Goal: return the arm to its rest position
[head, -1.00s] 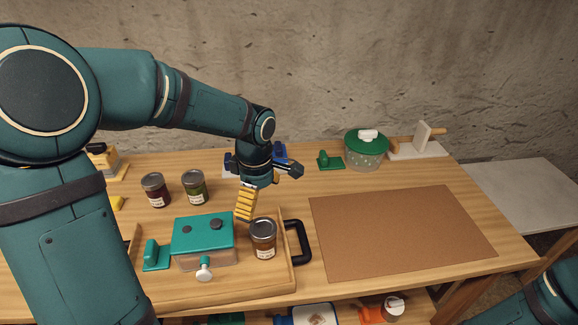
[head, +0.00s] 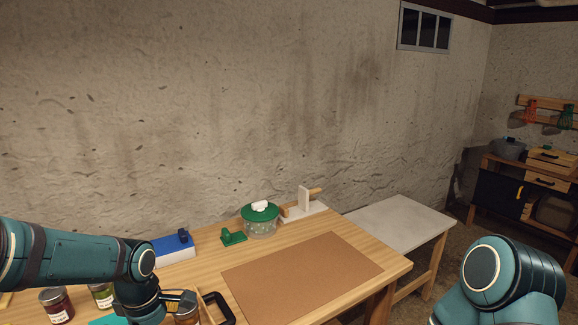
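My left arm reaches in from the left, and its gripper (head: 180,300) is at the bottom of the head view, above the tray area. An amber jar (head: 187,317) shows just below it, cut off by the frame edge; I cannot tell whether the gripper touches it. The finger opening is not clear. My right arm (head: 505,285) shows only as a rounded teal link at the lower right; its gripper is outside the frame.
A blue box (head: 175,249), green block (head: 233,236), green-lidded pot (head: 261,219) and white stand (head: 304,208) line the back. The brown mat (head: 300,275) is bare.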

